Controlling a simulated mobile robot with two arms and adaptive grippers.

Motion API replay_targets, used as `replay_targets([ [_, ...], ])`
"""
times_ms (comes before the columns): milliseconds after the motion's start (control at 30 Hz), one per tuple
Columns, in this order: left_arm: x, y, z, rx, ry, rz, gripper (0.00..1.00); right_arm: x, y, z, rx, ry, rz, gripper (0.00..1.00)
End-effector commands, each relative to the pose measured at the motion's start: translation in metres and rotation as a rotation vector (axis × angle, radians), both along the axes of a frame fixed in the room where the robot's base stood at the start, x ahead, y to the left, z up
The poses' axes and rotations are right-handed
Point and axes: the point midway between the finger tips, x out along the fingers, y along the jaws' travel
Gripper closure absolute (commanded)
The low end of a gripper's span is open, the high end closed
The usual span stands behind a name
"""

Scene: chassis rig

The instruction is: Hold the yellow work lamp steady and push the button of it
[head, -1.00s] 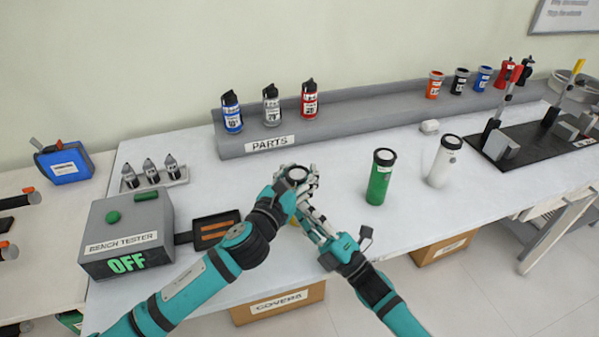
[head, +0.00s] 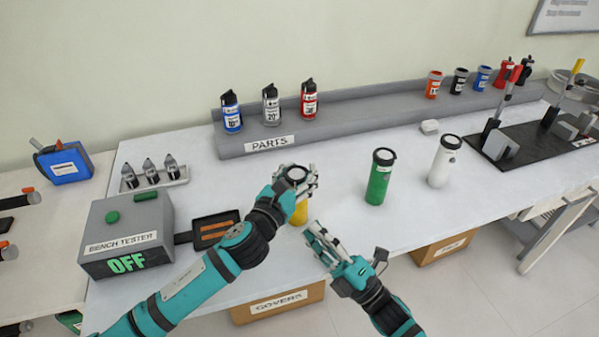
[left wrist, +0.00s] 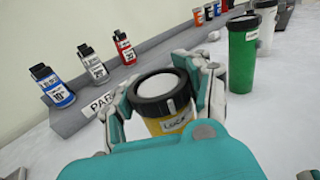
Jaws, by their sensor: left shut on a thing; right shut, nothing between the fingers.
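The yellow work lamp (head: 299,214) stands upright on the white bench, with a black ring and pale lens on top. In the left wrist view the lamp (left wrist: 168,123) carries a white label. My left gripper (head: 298,180) is shut on the lamp near its top, with fingers on both sides. The lamp's button does not show clearly in either view. My right gripper (head: 317,236) is shut and empty, just right of and below the lamp in the head view, apart from it.
A green lamp (head: 379,180) and a white lamp (head: 444,162) stand to the right. The grey bench tester (head: 125,235) at the left reads OFF. A grey parts shelf (head: 360,115) runs along the back. Bench surface behind the lamp is clear.

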Motion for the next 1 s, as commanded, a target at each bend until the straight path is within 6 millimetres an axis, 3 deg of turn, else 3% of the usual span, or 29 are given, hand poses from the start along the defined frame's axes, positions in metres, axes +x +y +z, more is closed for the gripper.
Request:
replay_targets([
  [400,0.0003,0.0005,-0.0005,0.001,0.0,0.001,1.0,-0.0041,-0.0019,0.0004,-0.001,-0.001,0.0,1.0],
  [433,0.0003,0.0005,-0.0005,0.001,0.0,0.001,0.57,-0.0041,-0.0019,0.0004,-0.001,-0.001,0.0,1.0],
  [600,0.0002,0.0004,-0.0003,0.001,0.0,0.001,0.35,-0.004,-0.0018,0.0004,0.0,0.0,0.0,1.0],
  [700,0.0001,0.0003,-0.0002,0.001,0.0,0.001,0.22,-0.004,-0.0017,0.0005,0.0,0.0,0.0,1.0],
  [1000,-0.0013,0.0008,-0.0001,0.0,0.0,0.0,0.22,-0.004,-0.0017,0.0005,0.001,-0.001,0.0,1.0],
])
